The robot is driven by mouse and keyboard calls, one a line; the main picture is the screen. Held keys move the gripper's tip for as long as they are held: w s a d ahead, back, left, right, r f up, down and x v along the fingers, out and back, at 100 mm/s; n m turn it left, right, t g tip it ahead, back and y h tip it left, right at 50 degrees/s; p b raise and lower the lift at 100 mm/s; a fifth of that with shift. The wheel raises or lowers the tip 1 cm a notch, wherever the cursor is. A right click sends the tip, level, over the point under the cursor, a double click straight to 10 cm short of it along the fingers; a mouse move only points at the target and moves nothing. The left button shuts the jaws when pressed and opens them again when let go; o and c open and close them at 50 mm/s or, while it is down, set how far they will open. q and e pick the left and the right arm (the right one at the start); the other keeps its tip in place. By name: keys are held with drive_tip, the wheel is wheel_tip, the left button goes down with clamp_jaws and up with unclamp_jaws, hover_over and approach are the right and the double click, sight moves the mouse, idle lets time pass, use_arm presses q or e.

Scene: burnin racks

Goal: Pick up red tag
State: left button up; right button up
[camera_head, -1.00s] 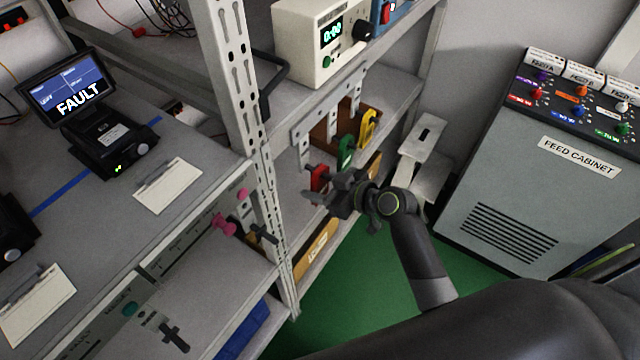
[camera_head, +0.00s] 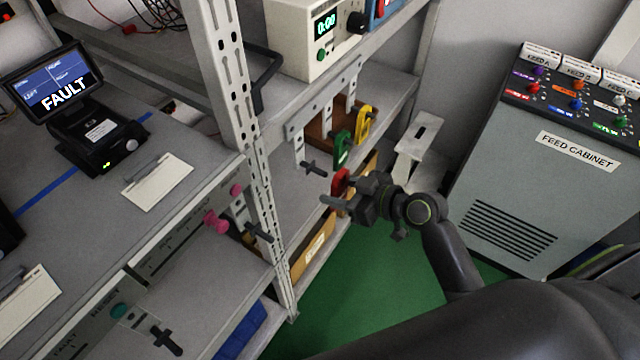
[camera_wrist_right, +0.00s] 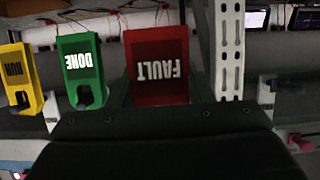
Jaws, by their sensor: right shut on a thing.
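The red tag (camera_head: 340,183) is held in the fingers of my right gripper (camera_head: 338,194), in front of the shelf rack and off its peg. In the right wrist view the red tag (camera_wrist_right: 158,66) shows large, with the word FAULT upside down, just beyond the dark gripper body (camera_wrist_right: 160,140). My right gripper is shut on it. A bare dark peg (camera_head: 313,168) sticks out of the hanging strip to its left. My left gripper is not in view.
A green tag (camera_head: 342,150) and a yellow tag (camera_head: 363,125) hang on the rack beside the bare peg. The rack's perforated upright (camera_head: 232,90) stands to the left. The feed cabinet (camera_head: 520,190) stands at right. Green floor (camera_head: 350,300) is open below.

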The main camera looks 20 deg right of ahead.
drive_tip(key=s+d+r+b, duration=0.1)
drive_tip(key=s+d+b, duration=0.1)
drive_tip(key=s+d, duration=0.5)
drive_tip(key=shift+s+d, duration=0.25)
drive_tip(key=shift+s, duration=1)
drive_tip(key=shift+s, duration=0.1)
drive_tip(key=s+d+b, duration=0.4)
drive_tip(key=s, duration=0.1)
drive_tip(key=shift+s+d, duration=0.3)
drive_tip(key=shift+s, duration=0.05)
drive_tip(key=shift+r, duration=0.1)
idle(1.3)
